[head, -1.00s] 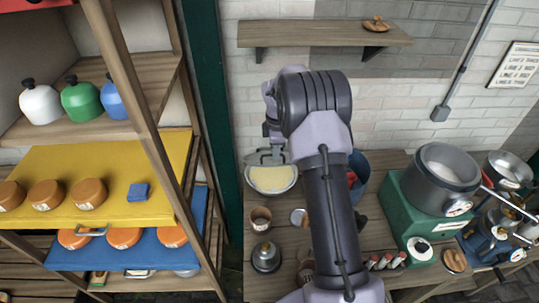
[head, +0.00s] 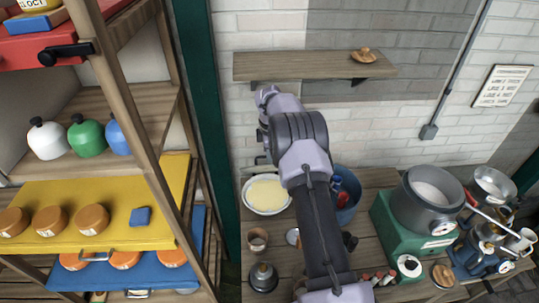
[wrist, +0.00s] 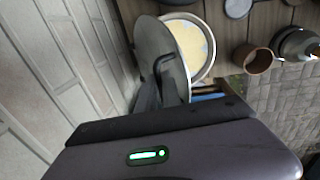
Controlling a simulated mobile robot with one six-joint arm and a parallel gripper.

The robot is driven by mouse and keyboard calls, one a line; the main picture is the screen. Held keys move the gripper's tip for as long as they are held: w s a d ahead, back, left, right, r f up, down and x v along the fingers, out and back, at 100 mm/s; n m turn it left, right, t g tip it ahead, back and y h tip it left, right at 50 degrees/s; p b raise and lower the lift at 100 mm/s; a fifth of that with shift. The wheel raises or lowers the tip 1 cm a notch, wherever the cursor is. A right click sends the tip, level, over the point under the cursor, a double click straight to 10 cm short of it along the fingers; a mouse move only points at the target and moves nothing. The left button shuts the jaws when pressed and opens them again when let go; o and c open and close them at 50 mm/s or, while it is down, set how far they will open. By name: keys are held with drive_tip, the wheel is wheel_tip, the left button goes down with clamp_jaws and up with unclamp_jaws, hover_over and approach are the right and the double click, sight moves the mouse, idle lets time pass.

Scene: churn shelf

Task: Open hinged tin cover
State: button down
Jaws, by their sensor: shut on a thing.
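The round tin (head: 266,207) stands on the wooden bench, with pale yellow contents in view. It also shows in the wrist view (wrist: 212,62). Its grey disc cover (wrist: 150,45) stands steeply tilted at the tin's edge in the wrist view, clear of most of the opening. My gripper (wrist: 168,88) is shut on the cover's dark bent handle (wrist: 166,62). In the head view, my wrist hangs behind the tin, near the wall, and the fingers are mostly hidden. The hinge itself cannot be made out.
A wooden wall shelf (head: 300,67) is above my arm. A blue bin (head: 348,190) stands right of the tin. A brown cup (head: 257,240) and a dark-topped jar (head: 263,277) stand in front. A green machine (head: 395,225) is further right. The brick wall is close behind.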

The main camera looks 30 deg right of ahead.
drive_tip(key=shift+f, duration=0.15)
drive_tip(key=c, duration=1.6)
unclamp_jaws()
drive_tip(key=shift+o, duration=0.4)
drive_tip(key=shift+w+d+f, duration=0.1)
drive_tip(key=shift+w, duration=0.1)
drive_tip(key=shift+s, duration=0.1)
